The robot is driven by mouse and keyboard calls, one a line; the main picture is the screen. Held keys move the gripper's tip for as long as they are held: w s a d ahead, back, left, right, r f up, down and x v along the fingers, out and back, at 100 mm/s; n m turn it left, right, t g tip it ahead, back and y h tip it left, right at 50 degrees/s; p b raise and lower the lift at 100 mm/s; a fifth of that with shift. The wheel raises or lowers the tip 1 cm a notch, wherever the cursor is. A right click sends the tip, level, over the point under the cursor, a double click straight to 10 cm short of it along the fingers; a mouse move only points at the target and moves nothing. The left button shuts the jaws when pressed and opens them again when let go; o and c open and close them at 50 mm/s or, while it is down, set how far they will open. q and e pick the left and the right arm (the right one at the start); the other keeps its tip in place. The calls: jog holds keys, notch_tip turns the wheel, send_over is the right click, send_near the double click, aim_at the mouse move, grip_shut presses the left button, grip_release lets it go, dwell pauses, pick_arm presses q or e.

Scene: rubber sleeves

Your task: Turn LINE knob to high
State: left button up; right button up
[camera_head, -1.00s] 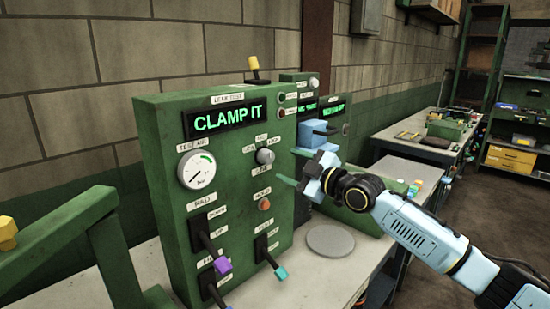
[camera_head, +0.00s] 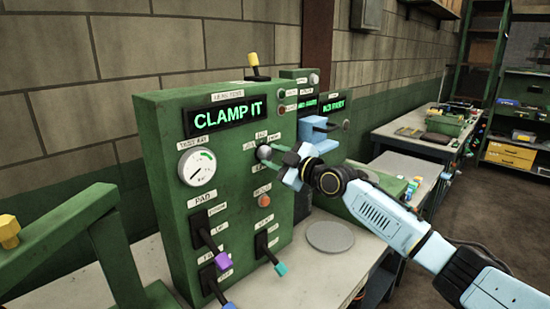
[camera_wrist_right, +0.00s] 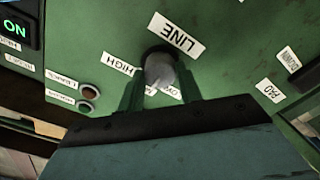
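The LINE knob (camera_head: 264,152) is a small grey knob on the front of the green leak test panel (camera_head: 160,130). In the right wrist view the knob (camera_wrist_right: 160,72) sits under the LINE label (camera_wrist_right: 178,33), with the HIGH label (camera_wrist_right: 118,65) to its left. Its pointer direction is not clear. My right gripper (camera_head: 283,163) is at the panel face by the knob. In the right wrist view its two fingers (camera_wrist_right: 160,92) stand on either side of the knob, with narrow gaps showing, so it looks open around it. My left gripper is not in view.
The panel display (camera_head: 228,115) reads CLAMP IT. Below the knob are an orange button (camera_head: 264,200), a lever with a purple tip (camera_head: 222,258) and one with a teal tip (camera_head: 281,269). A round grey disc (camera_head: 330,236) lies on the bench to the right.

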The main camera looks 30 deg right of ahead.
jog(key=c, duration=0.4)
jog(key=shift+o, duration=0.2)
jog(key=m, duration=0.2)
jog(key=shift+f+m+b, duration=0.1)
jog(key=shift+m+b, duration=0.25)
jog(key=shift+m, duration=3.05)
jog(key=shift+a, duration=0.1)
jog(key=o, duration=1)
